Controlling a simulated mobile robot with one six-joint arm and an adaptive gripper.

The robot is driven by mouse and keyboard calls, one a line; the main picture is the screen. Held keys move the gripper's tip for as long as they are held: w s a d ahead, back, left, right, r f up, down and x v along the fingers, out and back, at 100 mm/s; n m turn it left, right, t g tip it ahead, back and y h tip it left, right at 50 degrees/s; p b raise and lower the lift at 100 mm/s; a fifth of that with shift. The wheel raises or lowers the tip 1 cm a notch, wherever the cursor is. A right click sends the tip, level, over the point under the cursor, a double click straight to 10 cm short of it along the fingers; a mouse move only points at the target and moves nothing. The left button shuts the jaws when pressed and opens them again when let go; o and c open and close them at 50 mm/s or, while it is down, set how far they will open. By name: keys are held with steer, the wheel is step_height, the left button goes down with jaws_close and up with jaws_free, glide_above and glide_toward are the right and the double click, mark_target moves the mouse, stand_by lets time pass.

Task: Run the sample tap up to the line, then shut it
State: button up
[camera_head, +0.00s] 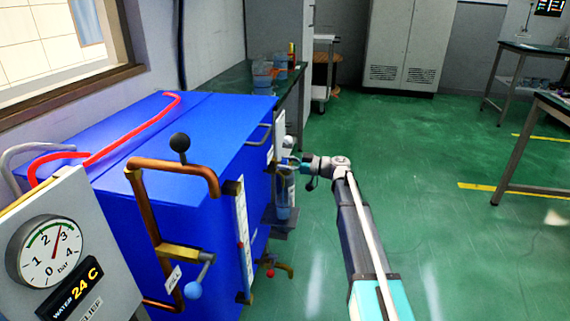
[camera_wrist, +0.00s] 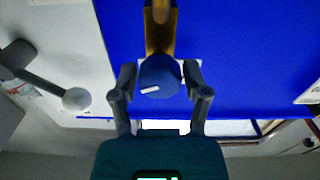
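In the wrist view a round blue knob (camera_wrist: 160,78) with a white mark sits at the end of a brass stem. My gripper's fingers (camera_wrist: 160,84) lie along both sides of the knob, with no clear gap. In the head view my gripper (camera_head: 291,162) is at the far end of the blue cabinet, by its right side. Below it stands a clear upright vessel (camera_head: 283,188) with bluish content low down. Its line and exact level are too small to tell. The tap's outlet is hidden in the head view.
The blue cabinet (camera_head: 185,140) fills the left, with a brass pipe and blue-ball lever (camera_head: 193,290), a black-ball lever (camera_head: 180,143), a gauge (camera_head: 46,250) and a low red-handled valve (camera_head: 271,272). In the wrist view a grey-ball lever (camera_wrist: 75,99) is at left.

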jaws_close()
steer(key=shift+w+m, duration=0.1)
steer(key=shift+m, duration=2.2)
steer(key=o, duration=0.5)
jaws_free()
steer(key=shift+d, duration=0.1)
